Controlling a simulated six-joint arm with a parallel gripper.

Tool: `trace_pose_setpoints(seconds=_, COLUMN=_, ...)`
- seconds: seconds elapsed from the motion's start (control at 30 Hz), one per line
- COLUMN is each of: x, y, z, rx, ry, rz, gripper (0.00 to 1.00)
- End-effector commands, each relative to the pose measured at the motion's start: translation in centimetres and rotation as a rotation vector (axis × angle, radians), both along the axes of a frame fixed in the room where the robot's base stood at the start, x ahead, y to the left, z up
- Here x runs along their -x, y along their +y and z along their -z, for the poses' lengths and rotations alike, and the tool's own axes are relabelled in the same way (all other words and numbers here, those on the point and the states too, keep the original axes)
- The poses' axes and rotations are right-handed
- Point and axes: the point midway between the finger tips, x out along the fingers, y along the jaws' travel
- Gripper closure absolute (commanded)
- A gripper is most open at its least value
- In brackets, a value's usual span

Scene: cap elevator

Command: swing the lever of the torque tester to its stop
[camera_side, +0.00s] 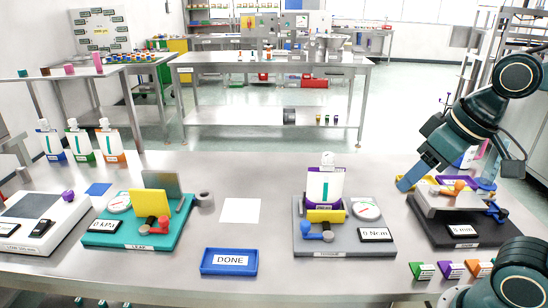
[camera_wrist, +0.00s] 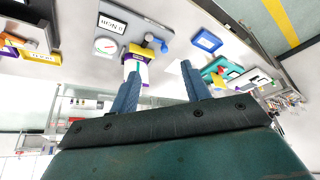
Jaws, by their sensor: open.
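The torque tester (camera_side: 345,240) is a grey plate in the middle right of the side view, with a dial and a display reading 0 Ncm. Its lever (camera_side: 312,230) has a blue knob and lies at the plate's front left, pointing left. A white capped pouch (camera_side: 325,185) stands upright in the tester's yellow and purple holder (camera_side: 325,214). In the wrist view the tester (camera_wrist: 145,32) is upside down beyond the fingers, with the lever's blue knob (camera_wrist: 165,47) visible. My gripper (camera_side: 412,176) is open and empty, right of the tester and apart from it; both fingers show in the wrist view (camera_wrist: 158,88).
A dark station reading 8 mm (camera_side: 455,233) stands right of the tester, near my gripper. A teal leak station (camera_side: 110,236) and a white scale (camera_side: 30,235) are on the left. A blue DONE tray (camera_side: 230,270) lies in front, and a white sheet (camera_side: 240,211) lies left of the tester.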

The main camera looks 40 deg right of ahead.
Motion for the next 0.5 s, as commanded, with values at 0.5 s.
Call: trace_pose_setpoints(seconds=0.5, x=-9.3, y=-0.2, z=0.7, rx=-0.046, ry=0.173, rz=0.126, gripper=0.53)
